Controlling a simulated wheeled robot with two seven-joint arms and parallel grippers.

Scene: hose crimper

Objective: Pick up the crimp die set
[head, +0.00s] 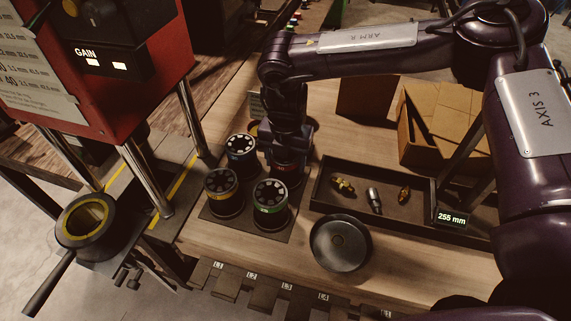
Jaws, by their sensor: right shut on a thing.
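Several round dark die sets with coloured bands stand on a dark mat (240,230) on the wooden bench. One has a blue band (241,147), one a yellow band (222,184), and one a green band (270,194). My right gripper (287,150) reaches down at the back right of this group and is shut on a die set with a red band (290,172). The gripper hides the top of that die set. I cannot tell whether its base touches the mat. My left gripper is not in view.
A dark tray (322,196) with fittings lies right of the die sets, with a round dark dish (340,243) in front. Cardboard boxes (440,115) stand behind the tray. The red crimper (160,50) on metal posts is at left. Labelled slots line the front edge.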

